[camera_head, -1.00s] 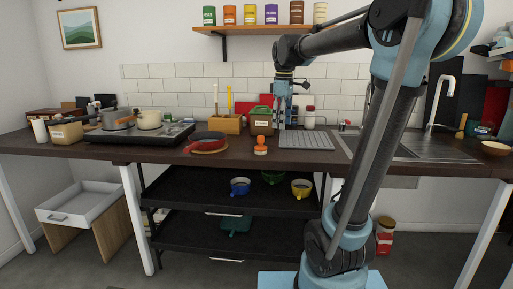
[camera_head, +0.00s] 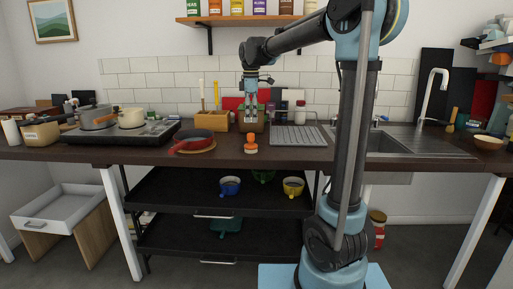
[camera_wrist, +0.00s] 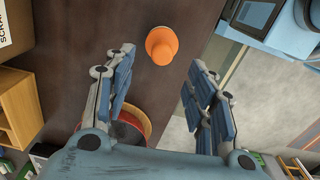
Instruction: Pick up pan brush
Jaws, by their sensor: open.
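An orange object with a rounded knob (camera_head: 250,144), which looks like the pan brush, stands on the dark counter right of the red pan. In the wrist view the orange brush (camera_wrist: 162,46) shows near the top middle, with a paler rim. My gripper (camera_head: 250,120) hangs above and behind it over the counter, pointing down. In the wrist view my gripper (camera_wrist: 158,85) has its two blue-padded fingers wide apart with nothing between them. The brush lies beyond the fingertips, apart from them. Its bristles cannot be made out.
A red pan (camera_head: 192,141) on a round board sits left of the brush. A wooden utensil box (camera_head: 208,122) and a bin stand behind, close to my gripper. A grey drying rack (camera_head: 298,136) lies to the right. The counter front around the brush is clear.

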